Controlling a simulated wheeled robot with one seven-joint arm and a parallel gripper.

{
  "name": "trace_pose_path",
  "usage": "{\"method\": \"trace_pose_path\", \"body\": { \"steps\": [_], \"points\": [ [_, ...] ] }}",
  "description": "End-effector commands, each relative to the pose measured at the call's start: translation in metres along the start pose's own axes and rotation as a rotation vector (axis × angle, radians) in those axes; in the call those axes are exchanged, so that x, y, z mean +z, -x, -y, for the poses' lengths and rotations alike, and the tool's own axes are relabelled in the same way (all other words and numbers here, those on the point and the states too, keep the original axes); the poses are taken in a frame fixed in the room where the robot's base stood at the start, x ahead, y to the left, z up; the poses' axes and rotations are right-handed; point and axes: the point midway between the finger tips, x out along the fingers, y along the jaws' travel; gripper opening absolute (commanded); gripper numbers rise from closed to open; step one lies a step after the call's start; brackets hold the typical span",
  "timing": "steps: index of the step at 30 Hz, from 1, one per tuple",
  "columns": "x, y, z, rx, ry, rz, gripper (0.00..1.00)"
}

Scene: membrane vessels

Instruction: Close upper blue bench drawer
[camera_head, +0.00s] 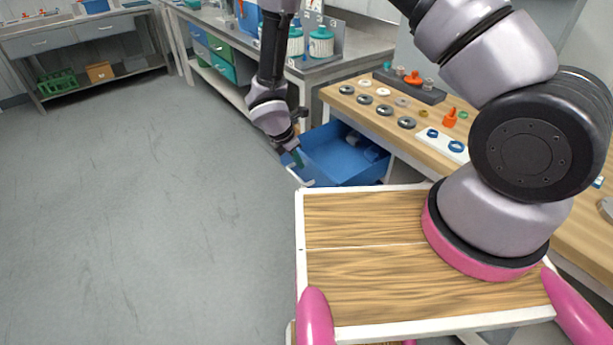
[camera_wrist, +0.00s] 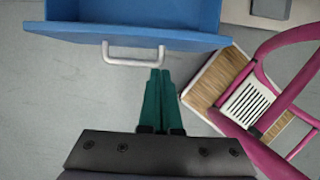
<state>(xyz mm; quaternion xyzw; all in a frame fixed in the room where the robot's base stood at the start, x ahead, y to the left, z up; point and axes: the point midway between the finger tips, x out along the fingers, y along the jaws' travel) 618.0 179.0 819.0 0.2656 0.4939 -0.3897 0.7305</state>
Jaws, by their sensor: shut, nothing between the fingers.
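The blue bench drawer (camera_head: 345,154) is pulled out from under the wood-topped bench, and its open inside shows with something blue lying at the back. In the wrist view, the drawer front (camera_wrist: 120,37) runs across the top, with a white bar handle (camera_wrist: 133,60) on it. My gripper (camera_head: 298,158) is at the drawer's front, on its left side in the head view. In the wrist view my gripper (camera_wrist: 160,73) has its green fingers together and empty, tips just by the handle's right end. I cannot tell whether they touch it.
The wooden bench (camera_head: 378,131) holds several rings, an orange part (camera_head: 450,117) and a white plate with blue rings (camera_head: 441,145). A metal bench (camera_head: 345,62) with green drawers (camera_head: 222,67) stands behind. The grey floor (camera_head: 130,200) at left is clear.

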Motion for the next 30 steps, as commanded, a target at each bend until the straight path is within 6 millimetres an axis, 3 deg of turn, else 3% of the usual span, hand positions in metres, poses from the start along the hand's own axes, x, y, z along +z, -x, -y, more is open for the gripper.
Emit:
{"method": "trace_pose_path", "body": {
  "steps": [5,18,30],
  "points": [
    [-0.002,-0.018,0.001,-0.003,0.011,0.001,0.00],
    [-0.002,-0.090,0.001,-0.003,0.008,0.001,0.00],
    [-0.001,-0.101,0.001,-0.001,0.006,0.000,0.00]
  ]
}}
